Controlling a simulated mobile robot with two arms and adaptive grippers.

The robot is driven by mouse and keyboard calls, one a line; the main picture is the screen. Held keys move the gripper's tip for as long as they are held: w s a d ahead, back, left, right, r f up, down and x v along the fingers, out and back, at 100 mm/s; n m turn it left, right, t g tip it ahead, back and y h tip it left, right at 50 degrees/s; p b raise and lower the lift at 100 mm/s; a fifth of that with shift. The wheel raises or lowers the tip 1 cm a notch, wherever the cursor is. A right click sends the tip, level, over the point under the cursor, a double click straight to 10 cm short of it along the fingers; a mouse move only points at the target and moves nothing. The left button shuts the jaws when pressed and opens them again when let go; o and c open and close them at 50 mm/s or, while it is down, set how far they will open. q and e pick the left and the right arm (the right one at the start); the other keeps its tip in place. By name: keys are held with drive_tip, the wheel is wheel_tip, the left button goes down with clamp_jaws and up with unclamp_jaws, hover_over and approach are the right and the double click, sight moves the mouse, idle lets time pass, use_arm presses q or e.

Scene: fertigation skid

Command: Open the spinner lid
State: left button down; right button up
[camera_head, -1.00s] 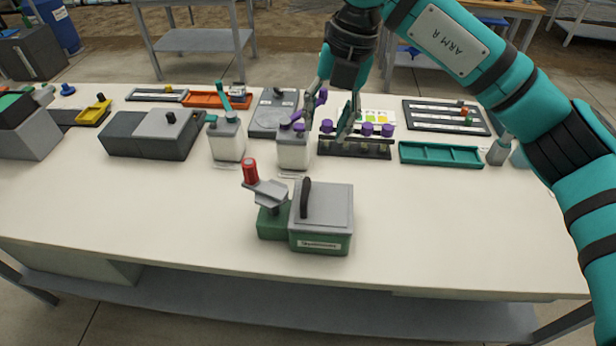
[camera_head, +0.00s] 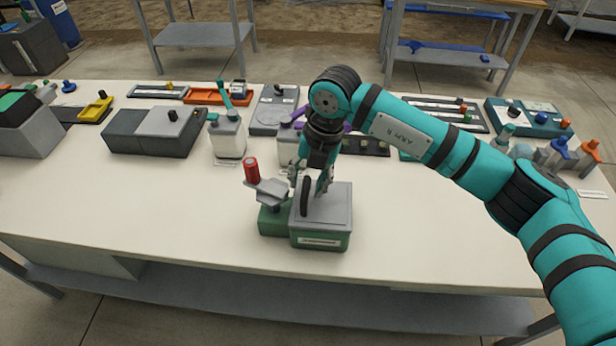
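A green machine (camera_head: 319,236) with a flat grey lid (camera_head: 333,207) stands near the front middle of the table; its label is too small to read. The lid lies flat, and a black handle (camera_head: 305,197) rises at its left side. My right gripper (camera_head: 311,188) points down over the lid at the handle. Its fingers are apart, one to each side of the handle's upper part; I cannot tell whether they touch it. A red knob (camera_head: 251,170) on a grey arm stands at the machine's left. My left gripper is out of view.
A white bottle with a teal pump (camera_head: 228,138) and a dark box with a grey top (camera_head: 152,132) stand behind left. My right arm hides part of a purple-topped bottle and a rack.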

clamp_jaws()
drive_tip(key=shift+d, duration=0.1)
idle(0.5)
